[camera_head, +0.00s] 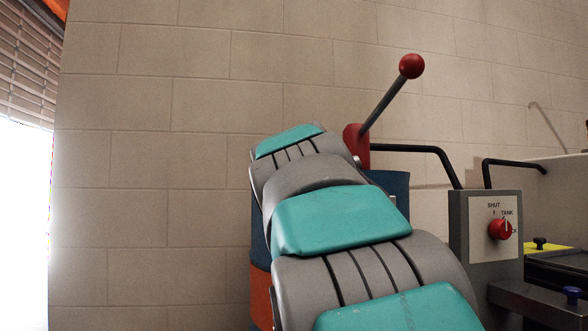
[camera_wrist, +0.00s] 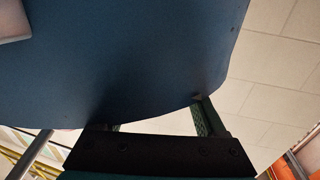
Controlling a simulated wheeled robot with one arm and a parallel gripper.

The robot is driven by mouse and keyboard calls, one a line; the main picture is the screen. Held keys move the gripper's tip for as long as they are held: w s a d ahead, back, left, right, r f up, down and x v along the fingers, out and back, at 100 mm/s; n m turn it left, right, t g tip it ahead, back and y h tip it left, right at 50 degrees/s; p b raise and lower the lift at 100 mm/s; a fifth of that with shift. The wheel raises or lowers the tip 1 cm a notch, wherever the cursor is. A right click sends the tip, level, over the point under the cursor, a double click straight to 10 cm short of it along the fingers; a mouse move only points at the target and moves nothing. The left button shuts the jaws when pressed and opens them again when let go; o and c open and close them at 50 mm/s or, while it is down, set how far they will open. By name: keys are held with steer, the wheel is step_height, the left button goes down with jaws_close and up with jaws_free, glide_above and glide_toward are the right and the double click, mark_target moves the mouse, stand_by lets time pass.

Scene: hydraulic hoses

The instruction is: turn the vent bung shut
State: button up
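I cannot make out a vent bung for certain in either view. In the wrist view my gripper (camera_wrist: 158,119) shows at the bottom, its two fingers wide apart with a bright gap between them. A large dark blue curved surface (camera_wrist: 130,60) fills the top of that view and hides part of the fingers; whether they touch it I cannot tell. In the head view my arm hides my gripper and most of a blue body (camera_head: 392,188) behind it.
To the right, a grey box (camera_head: 482,262) carries a red knob (camera_head: 500,229) under the words SHUT and TANK. A block wall (camera_head: 150,160) stands behind.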

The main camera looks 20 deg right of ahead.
steer(key=shift+o, duration=0.5)
steer(key=shift+s, duration=0.15)
steer(key=b+v, duration=0.1)
steer(key=v, duration=0.6)
steer(key=shift+s+a+b, duration=0.2)
steer(key=shift+s+b, duration=0.05)
steer(key=shift+b, duration=0.15)
